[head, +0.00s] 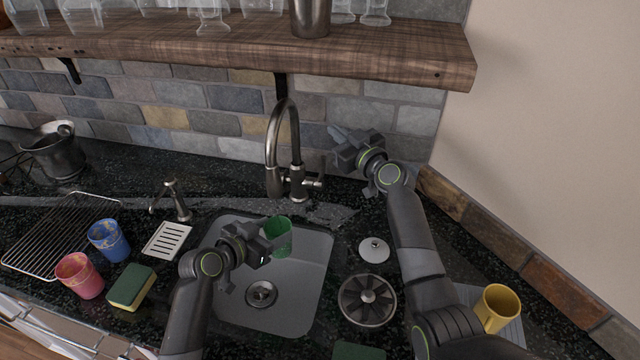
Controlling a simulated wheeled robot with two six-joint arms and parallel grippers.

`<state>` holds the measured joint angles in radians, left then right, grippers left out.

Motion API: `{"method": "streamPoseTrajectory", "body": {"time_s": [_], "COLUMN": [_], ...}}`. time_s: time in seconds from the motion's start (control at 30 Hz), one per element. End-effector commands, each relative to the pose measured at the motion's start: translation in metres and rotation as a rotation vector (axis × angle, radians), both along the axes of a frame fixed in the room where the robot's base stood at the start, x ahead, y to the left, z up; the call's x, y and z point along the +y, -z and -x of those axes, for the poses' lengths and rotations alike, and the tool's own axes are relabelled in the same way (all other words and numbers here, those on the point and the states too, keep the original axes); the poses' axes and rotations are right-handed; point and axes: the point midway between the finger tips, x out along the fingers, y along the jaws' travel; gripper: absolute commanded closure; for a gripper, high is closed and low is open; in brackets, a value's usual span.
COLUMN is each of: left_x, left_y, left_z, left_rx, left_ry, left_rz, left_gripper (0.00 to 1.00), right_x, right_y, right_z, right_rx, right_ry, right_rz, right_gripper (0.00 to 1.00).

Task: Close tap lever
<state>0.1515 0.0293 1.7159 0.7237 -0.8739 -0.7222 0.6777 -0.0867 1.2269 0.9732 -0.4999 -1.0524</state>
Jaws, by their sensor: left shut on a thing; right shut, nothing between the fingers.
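The tap (273,145) is a tall, curved metal faucet standing behind the sink. Its lever (314,183) sticks out to the right from the low part of its body. My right gripper (343,146) is shut and empty, up and to the right of the lever, apart from it in the picture. My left gripper (268,250) is shut on a green cup (279,232) over the back part of the sink (312,285). Part of the cup is hidden by the gripper. Whether water is running cannot be told.
A soap dispenser (177,200), blue cup (108,240), pink cup (80,276), sponge (131,287) and wire rack (55,235) are at left. A round strainer (367,300) and yellow cup (497,308) are at right. A wooden shelf (400,58) with glasses hangs above the tap.

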Motion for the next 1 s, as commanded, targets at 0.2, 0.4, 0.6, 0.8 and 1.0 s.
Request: {"method": "streamPoseTrajectory", "body": {"time_s": [0.2, 0.4, 0.6, 0.8, 1.0], "left_x": [0.0, 0.0, 0.0, 0.0, 0.0], "left_y": [-0.001, -0.001, -0.001, -0.001, -0.001], "left_z": [0.0, 0.0, 0.0, 0.0, 0.0], "left_rx": [-0.002, -0.002, -0.002, -0.002, -0.002], "left_ry": [0.0, 0.0, 0.0, 0.0, 0.0], "left_rz": [0.001, 0.001, 0.0, 0.001, 0.0], "left_gripper": [0.86, 0.86, 0.86, 0.86, 0.86], "right_x": [-0.043, -0.079, -0.106, -0.121, -0.125], "right_y": [0.016, 0.018, 0.013, 0.004, -0.004], "right_z": [-0.006, -0.003, 0.007, 0.024, 0.044], "right_rx": [-0.062, -0.16, -0.289, -0.439, -0.599], "right_ry": [0.201, 0.356, 0.473, 0.546, 0.566], "right_rz": [0.113, 0.213, 0.311, 0.413, 0.519], "right_gripper": [1.0, 1.0, 1.0, 1.0, 1.0]}}
